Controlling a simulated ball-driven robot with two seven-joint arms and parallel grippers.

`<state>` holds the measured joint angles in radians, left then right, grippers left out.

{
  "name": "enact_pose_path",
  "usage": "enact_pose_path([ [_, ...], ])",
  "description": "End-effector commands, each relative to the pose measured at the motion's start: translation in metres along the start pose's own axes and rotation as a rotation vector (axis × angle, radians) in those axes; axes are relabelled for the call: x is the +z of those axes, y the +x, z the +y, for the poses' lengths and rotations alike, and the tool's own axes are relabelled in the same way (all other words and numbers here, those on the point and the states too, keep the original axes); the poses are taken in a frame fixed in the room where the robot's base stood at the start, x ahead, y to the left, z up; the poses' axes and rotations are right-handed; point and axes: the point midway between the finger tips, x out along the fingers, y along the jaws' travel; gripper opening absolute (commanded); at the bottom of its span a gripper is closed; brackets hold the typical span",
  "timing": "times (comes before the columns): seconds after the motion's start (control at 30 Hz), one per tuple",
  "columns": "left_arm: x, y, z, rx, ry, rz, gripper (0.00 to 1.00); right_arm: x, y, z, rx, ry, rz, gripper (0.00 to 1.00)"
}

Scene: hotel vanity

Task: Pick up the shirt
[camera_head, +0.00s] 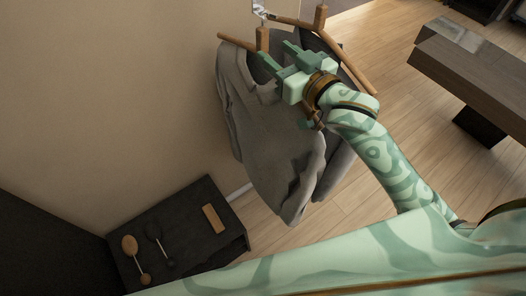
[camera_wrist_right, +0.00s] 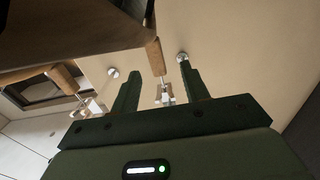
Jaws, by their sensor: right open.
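A grey shirt (camera_head: 265,135) hangs on a wooden hanger (camera_head: 237,42) beside the beige wall. My right gripper (camera_head: 276,50) is at the shirt's collar area, just below the hanger's neck. It is open, its two green fingers apart. In the right wrist view the open gripper (camera_wrist_right: 159,66) points up at a wooden hanger neck (camera_wrist_right: 155,56), which appears between the fingertips; I cannot tell whether they touch it. Dark cloth (camera_wrist_right: 75,32) fills the upper left there. The gripper and arm hide part of the shirt. My left gripper is not in view.
A second wooden hanger (camera_head: 347,64) with a darker garment (camera_head: 313,42) hangs close beside. A metal hook (camera_head: 259,8) is above. A dark shelf (camera_head: 180,235) with brushes and a wooden block stands lower left. A dark wood bench (camera_head: 470,75) stands right; floor between is clear.

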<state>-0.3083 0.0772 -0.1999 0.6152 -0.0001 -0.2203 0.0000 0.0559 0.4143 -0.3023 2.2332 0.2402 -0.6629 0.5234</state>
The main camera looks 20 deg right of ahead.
Motion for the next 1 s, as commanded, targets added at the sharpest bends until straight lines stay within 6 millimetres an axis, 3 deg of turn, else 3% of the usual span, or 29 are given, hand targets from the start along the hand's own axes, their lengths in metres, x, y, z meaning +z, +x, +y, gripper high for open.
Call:
enact_pose_path([
  [0.2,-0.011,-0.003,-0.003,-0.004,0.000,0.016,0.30,-0.001,0.020,0.001,0.000,0.000,0.000,0.45],
  [0.5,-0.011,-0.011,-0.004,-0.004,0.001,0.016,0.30,-0.001,0.063,0.005,0.000,0.001,0.001,0.45],
  [0.77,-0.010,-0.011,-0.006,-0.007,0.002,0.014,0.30,0.001,0.066,0.005,0.000,0.000,0.000,0.45],
  [0.93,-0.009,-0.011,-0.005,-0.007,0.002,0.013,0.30,0.001,0.066,0.005,0.000,0.000,0.000,0.00],
  [1.0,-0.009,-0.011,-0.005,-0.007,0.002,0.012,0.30,0.001,0.066,0.005,0.000,0.000,0.000,0.00],
])
